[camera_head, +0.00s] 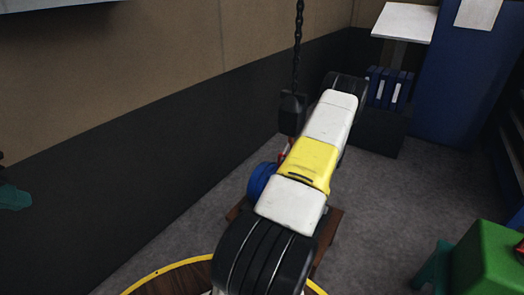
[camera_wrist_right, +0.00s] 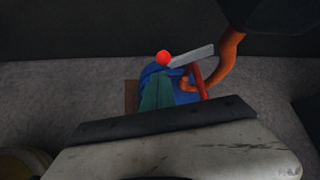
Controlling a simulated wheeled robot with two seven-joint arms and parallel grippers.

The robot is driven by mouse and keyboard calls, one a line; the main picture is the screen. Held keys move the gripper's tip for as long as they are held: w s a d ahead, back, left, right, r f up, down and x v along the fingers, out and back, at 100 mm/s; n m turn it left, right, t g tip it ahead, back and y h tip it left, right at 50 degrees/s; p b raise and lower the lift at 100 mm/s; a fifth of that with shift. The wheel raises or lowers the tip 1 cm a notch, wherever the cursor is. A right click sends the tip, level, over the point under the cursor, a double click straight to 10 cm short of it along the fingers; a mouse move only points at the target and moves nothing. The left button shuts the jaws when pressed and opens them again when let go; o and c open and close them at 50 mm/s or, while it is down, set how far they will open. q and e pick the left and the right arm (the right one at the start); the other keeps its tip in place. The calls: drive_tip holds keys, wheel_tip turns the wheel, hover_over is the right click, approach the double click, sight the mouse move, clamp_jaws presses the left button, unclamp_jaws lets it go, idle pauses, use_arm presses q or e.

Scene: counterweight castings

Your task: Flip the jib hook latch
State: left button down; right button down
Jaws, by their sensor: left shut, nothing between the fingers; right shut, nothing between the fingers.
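The orange hook (camera_wrist_right: 231,62) curves down at the right of the right wrist view. A grey latch bar (camera_wrist_right: 193,56) lies near its upper part, with a red ball (camera_wrist_right: 164,57) at its left end. My right gripper's teal fingers (camera_wrist_right: 158,92) are shut and empty, just below the red ball; I cannot tell whether they touch it. In the head view the dark hook block (camera_head: 292,114) hangs on a chain, and my right arm hides most of the hook and my right gripper. My left gripper (camera_head: 14,198) shows only partly at the left edge, shut and empty.
A blue rounded casting (camera_head: 261,181) sits below the hook on a brown wooden base (camera_head: 331,226). A red bar (camera_wrist_right: 200,83) stands beside the hook. A wall runs along the left. A green stool-like object (camera_head: 487,262) stands at lower right, a blue cabinet (camera_head: 462,80) behind.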

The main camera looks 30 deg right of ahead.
drive_tip(key=shift+r, duration=0.1)
idle(0.3)
drive_tip(key=shift+r, duration=0.7)
